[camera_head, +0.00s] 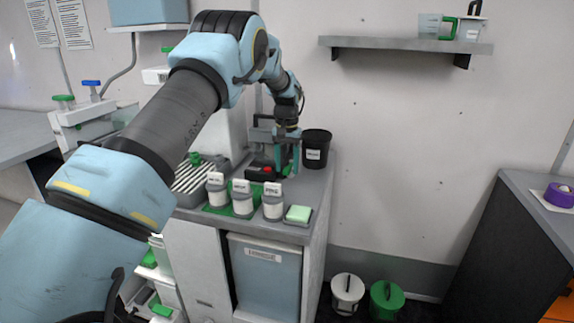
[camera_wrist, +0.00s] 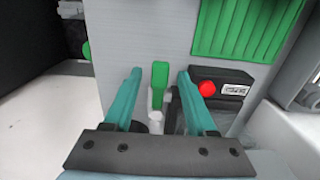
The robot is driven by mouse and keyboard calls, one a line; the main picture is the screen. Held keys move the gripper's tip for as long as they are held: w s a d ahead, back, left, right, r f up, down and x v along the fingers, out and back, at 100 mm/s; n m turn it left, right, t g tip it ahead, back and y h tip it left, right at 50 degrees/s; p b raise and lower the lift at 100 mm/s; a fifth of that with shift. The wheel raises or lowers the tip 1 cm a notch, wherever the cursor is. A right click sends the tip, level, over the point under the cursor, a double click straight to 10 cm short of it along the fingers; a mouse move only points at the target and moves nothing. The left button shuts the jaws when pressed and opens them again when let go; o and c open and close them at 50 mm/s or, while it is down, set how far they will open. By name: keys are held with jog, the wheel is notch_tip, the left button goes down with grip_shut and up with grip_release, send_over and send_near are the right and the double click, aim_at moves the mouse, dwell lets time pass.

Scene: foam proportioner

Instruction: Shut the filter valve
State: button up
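In the wrist view, a green lever (camera_wrist: 160,76) stands upright on a small pale fitting (camera_wrist: 155,100); it appears to be the filter valve's handle. My gripper (camera_wrist: 159,78) is open, with one teal finger on each side of the lever and visible gaps between. The fingers do not close on it. In the head view my gripper (camera_head: 287,158) is low over the back right of the counter. The lever cannot be made out there, behind my gripper and the things around it.
A black box with a red button (camera_wrist: 208,88) sits close to the right finger. White jars (camera_head: 242,200) stand on a green mat, with a green-topped block (camera_head: 298,214) beside them. A black tub (camera_head: 316,149) stands right of my gripper. A shelf (camera_head: 400,44) hangs on the wall.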

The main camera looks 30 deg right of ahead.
grip_shut()
dwell(1.2)
